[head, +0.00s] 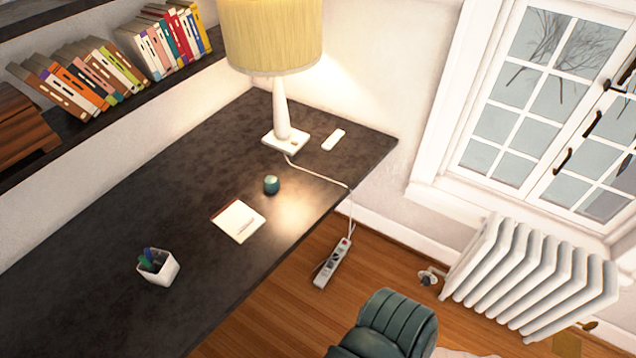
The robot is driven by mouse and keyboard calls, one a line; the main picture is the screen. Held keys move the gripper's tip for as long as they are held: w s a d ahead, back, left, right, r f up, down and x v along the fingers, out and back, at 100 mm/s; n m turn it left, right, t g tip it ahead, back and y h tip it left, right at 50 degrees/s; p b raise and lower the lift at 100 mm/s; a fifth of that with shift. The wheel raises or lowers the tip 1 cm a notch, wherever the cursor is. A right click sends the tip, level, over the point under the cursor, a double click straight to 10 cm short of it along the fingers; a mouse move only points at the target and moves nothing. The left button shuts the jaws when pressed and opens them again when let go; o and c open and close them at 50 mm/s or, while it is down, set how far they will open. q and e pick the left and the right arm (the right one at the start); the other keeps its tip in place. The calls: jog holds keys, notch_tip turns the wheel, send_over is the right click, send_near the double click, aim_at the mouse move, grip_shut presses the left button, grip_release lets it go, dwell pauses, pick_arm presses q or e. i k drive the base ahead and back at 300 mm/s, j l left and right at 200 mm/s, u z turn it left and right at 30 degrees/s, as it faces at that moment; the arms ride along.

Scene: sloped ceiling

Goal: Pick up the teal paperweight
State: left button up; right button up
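The teal paperweight (271,184) is a small rounded piece on the dark desk (110,235). It sits between the notepad and the lamp, left of a bright patch of lamp light. Nothing covers it. Neither of my grippers shows in the head view.
A lamp (280,120) with a yellow shade stands behind the paperweight, its cord running right. A white notepad (238,221) with a pen and a white pen cup (158,267) lie nearer. A green chair (390,325) and radiator (535,280) stand right of the desk. Books (95,70) fill a shelf.

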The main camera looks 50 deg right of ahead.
aim_at(272, 184)
jog(key=z, duration=1.3)
jog(key=i+l, duration=0.15)
jog(key=l+u, duration=0.05)
jog(key=l, duration=0.05)
